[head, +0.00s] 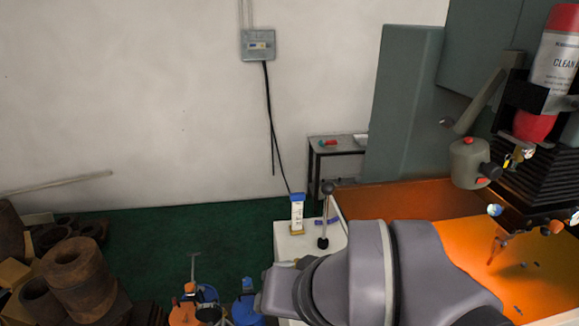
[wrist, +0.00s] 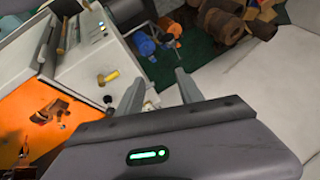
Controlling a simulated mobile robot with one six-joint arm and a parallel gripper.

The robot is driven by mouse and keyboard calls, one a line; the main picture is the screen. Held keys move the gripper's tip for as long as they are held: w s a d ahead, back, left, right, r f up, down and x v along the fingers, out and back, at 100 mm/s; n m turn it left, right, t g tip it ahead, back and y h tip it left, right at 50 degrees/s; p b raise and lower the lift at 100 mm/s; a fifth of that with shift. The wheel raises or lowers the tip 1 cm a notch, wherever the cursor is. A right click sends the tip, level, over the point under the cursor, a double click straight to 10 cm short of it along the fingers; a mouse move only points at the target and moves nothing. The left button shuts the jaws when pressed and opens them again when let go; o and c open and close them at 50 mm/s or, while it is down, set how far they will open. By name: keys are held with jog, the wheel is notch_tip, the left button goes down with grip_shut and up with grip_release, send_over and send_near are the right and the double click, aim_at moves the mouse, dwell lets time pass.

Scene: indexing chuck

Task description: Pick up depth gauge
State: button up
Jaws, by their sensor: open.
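I cannot clearly make out the depth gauge in either view. A small pale object (wrist: 149,104) shows partly between the fingers in the wrist view, cut off by my gripper body; I cannot tell what it is. My gripper (wrist: 160,86) is open, its two grey fingers spread apart, with nothing visibly held between them. In the head view my arm covers the front of the white cabinet top (head: 283,246), and the fingertips cannot be made out.
A white-and-blue upright item with a yellow base (head: 297,214) and a black-knobbed lever (head: 325,214) stand on the cabinet. An orange machine tray (head: 400,200) lies to the right. Blue and orange containers (head: 246,308) and rusty cylinders (head: 78,275) stand on the green floor.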

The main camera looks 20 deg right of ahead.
jog(key=w+d+r+m+p, duration=0.1)
jog(key=w+r+p, duration=0.2)
jog(key=r+p, duration=0.6)
jog(key=w+d+r+m+p, duration=0.1)
jog(key=w+r+p, duration=0.3)
jog(key=r, duration=0.9)
jog(key=w+d+r+m+g+p, duration=0.1)
jog(key=w+r+p, duration=0.2)
jog(key=w+r, duration=0.15)
jog(key=m+g+h, duration=0.2)
jog(key=m+g, duration=0.4)
jog(key=m, duration=0.7)
send_over(299, 193)
notch_tip(299, 193, down, 25)
notch_tip(299, 193, down, 12)
jog(key=b, duration=0.8)
jog(key=shift+f, duration=0.1)
jog(key=f, duration=0.1)
jog(key=f+p, duration=0.1)
jog(key=f, duration=0.3)
jog(key=shift+s+a, duration=0.15)
jog(key=shift+a, duration=0.15)
jog(key=shift+f, duration=0.45)
grip_shut()
